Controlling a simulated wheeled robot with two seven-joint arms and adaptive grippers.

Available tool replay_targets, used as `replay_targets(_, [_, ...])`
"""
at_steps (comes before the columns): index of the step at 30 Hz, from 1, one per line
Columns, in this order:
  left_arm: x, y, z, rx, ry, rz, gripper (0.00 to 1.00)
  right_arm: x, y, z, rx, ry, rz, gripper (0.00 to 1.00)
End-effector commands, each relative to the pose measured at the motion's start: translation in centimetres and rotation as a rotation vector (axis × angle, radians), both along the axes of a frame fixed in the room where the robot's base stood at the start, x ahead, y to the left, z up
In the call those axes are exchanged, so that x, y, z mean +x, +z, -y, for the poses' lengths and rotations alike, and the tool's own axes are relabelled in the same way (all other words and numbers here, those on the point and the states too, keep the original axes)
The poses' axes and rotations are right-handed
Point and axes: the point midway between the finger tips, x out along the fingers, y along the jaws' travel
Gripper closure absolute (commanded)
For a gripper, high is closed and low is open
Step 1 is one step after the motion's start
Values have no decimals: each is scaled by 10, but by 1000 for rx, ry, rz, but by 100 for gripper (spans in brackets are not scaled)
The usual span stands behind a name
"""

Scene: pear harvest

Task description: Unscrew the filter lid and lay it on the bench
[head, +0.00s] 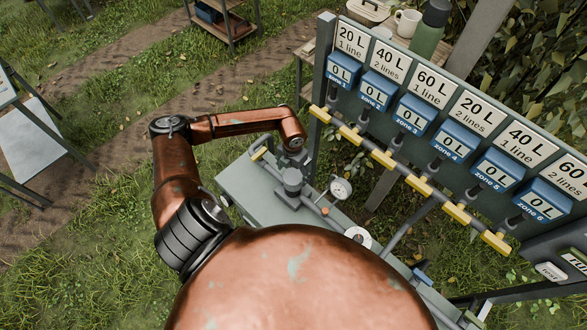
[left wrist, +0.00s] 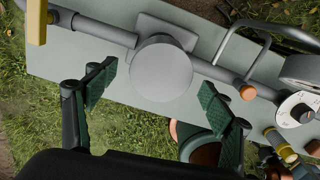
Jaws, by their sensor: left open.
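The grey round filter lid (head: 292,176) sits on top of the filter in the pipe over the grey-green bench (head: 238,184). In the left wrist view the lid (left wrist: 161,73) shows from above as a plain disc, with the bench top (left wrist: 60,57) around it. My left gripper (head: 299,157) is just above the lid and partly hidden by its own arm. In the left wrist view its two dark green finger pads (left wrist: 160,97) stand open, one on each side of the lid, with gaps to it. My right gripper is not in view.
A pressure gauge (head: 340,188) stands right of the filter on the pipe. A yellow valve handle (head: 258,153) is to its left. A board with blue zone counters (head: 414,112) and yellow handles rises behind. The bench's left end is bare. A metal handle (left wrist: 243,42) arches near the lid.

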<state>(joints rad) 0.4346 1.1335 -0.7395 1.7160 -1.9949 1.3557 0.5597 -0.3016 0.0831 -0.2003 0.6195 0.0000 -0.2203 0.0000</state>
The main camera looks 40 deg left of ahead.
Motion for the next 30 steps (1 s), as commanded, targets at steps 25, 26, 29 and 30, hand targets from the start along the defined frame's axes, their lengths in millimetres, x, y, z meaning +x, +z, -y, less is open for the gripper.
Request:
replay_targets(25, [0,-48,1,-3,0,1,34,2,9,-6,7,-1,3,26])
replay_targets(26, [0,-48,1,-3,0,1,36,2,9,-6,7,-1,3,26])
replay_targets(29, [0,-48,1,-3,0,1,43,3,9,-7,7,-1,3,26])
replay_targets(30, [0,-48,1,-3,0,2,46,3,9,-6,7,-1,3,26])
